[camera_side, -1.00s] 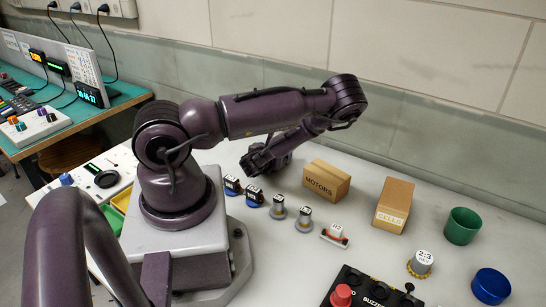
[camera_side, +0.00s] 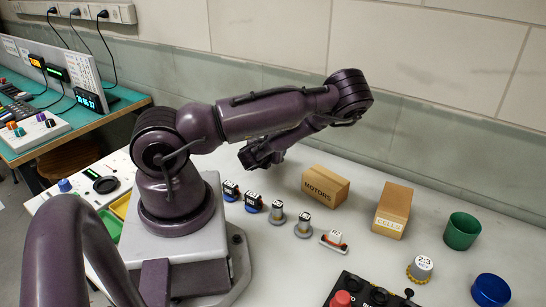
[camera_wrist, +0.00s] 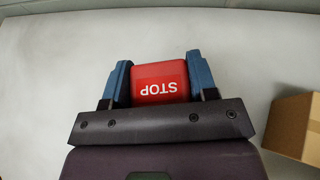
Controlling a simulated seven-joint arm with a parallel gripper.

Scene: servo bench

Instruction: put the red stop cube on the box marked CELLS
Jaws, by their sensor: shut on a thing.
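The red cube (camera_wrist: 160,84) with white STOP lettering sits between the two blue fingertips of my gripper (camera_wrist: 160,78) in the wrist view. The lettering appears upside down there. My gripper is shut on it. In the side view my gripper (camera_side: 256,157) is above the back of the bench, left of the MOTORS box, and the cube cannot be made out. The brown cardboard box marked CELLS (camera_side: 394,207) stands on the bench to the right of the MOTORS box. Its visible top is bare.
The MOTORS box (camera_side: 325,186) stands between my gripper and the CELLS box. A row of small servo parts (camera_side: 277,211) lies in front. A green cup (camera_side: 462,232), a blue round thing (camera_side: 490,289) and a black button panel (camera_side: 370,293) are at right. A brown box (camera_wrist: 294,128) shows in the wrist view.

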